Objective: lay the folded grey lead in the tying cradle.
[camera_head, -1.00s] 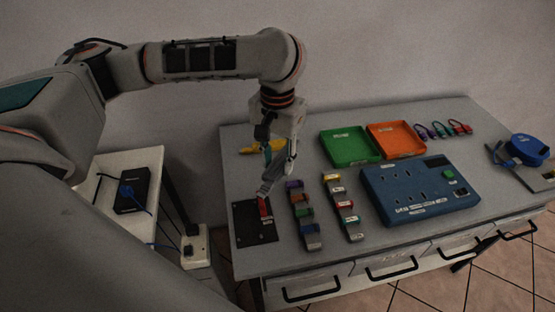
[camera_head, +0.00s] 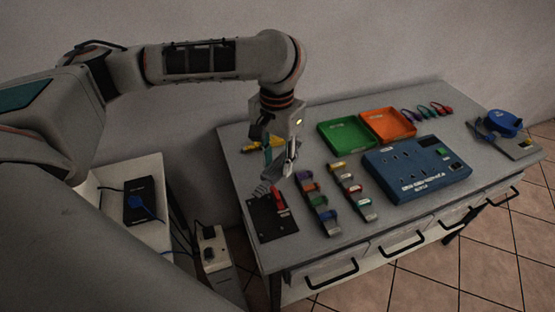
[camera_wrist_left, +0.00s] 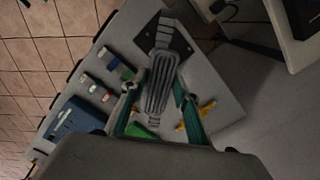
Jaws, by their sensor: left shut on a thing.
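My left gripper (camera_head: 280,168) points down over the left part of the table, just behind the black plate. It is shut on the folded grey lead (camera_wrist_left: 158,82), a ribbed long bundle between the two fingers in the wrist view. In the head view the lead (camera_head: 262,190) shows only in part, at the far left edge of the plate. The tying cradle seems to be this black plate (camera_head: 270,226) with a red part (camera_head: 279,200) on it; the plate (camera_wrist_left: 180,40) also shows beyond the lead in the wrist view. I cannot tell whether the lead touches it. My right gripper is out of view.
Two rows of coloured clips (camera_head: 318,208) stand right of the plate. Behind are a green tray (camera_head: 345,150), an orange tray (camera_head: 388,136) and a yellow object (camera_head: 250,148). A blue socket box (camera_head: 418,188) lies further right. A side stand (camera_head: 122,238) is at the left.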

